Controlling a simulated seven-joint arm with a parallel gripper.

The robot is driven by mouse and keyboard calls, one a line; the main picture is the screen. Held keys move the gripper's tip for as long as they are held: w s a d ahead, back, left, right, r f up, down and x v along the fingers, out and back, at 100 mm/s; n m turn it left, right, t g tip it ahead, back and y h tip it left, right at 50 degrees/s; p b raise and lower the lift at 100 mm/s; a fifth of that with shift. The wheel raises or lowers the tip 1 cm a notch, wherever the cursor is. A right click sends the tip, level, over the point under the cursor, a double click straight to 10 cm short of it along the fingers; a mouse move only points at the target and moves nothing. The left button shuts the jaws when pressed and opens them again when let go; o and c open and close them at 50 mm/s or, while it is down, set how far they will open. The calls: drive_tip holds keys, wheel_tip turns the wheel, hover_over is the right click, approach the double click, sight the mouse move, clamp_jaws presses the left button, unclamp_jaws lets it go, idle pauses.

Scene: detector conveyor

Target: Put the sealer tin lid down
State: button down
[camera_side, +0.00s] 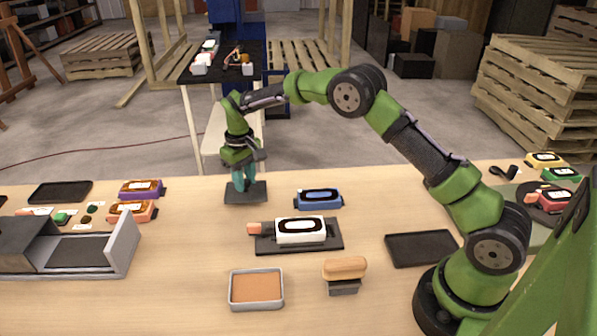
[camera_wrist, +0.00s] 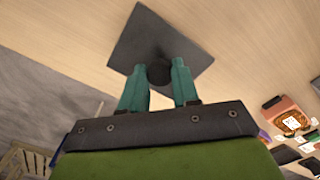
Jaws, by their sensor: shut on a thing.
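An open metal tin (camera_side: 233,301) with orange-brown contents stands at the front of the table.
A white device (camera_side: 300,238) sits on a dark tray, with a blue device (camera_side: 318,203) behind it. A wooden-handled block (camera_side: 344,266) and an empty dark tray (camera_side: 422,248) are to the right. A grey fixture (camera_side: 126,246), purple device (camera_side: 141,195) and orange device (camera_side: 133,216) are left.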

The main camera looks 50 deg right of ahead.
drive_tip(key=shift+f, duration=0.95)
drive_tip(key=c, duration=0.8)
unclamp_jaws()
drive_tip(key=shift+f, duration=0.15)
